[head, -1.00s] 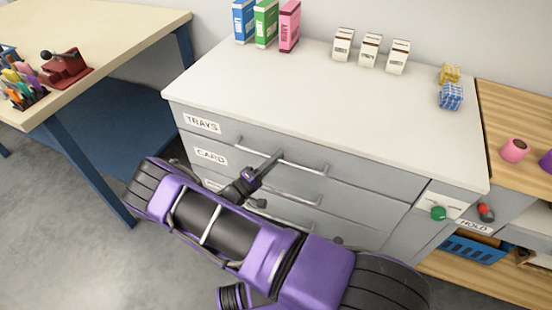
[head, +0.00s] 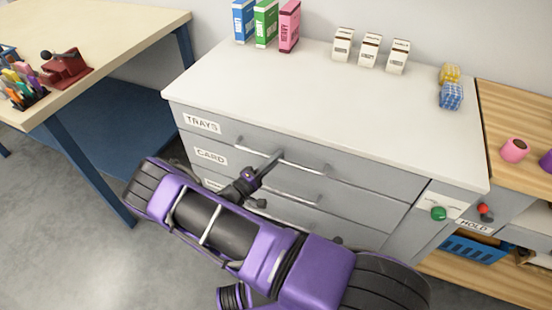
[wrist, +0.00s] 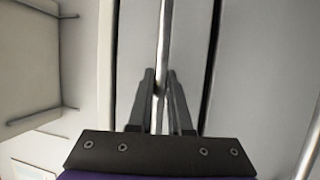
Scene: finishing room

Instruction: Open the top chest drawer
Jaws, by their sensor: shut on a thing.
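The grey chest stands in the middle of the head view. Its top drawer (head: 375,180) carries a label reading TRAYS (head: 202,124), and its front looks flush with the chest. A long metal bar handle (head: 305,166) runs across that drawer. My gripper (head: 275,158) reaches it from the front and is shut on the bar near its middle. In the wrist view my gripper's two fingers (wrist: 160,88) stand on either side of the bar handle (wrist: 163,35). My purple arm hides much of the lower drawers.
Below is a drawer labelled CARD (head: 211,157). On the white chest top (head: 290,95) stand upright coloured boxes (head: 265,25), small white boxes (head: 369,51) and patterned cubes (head: 451,95). A wooden bench (head: 110,40) is at left. A green knob (head: 438,213) sits at right.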

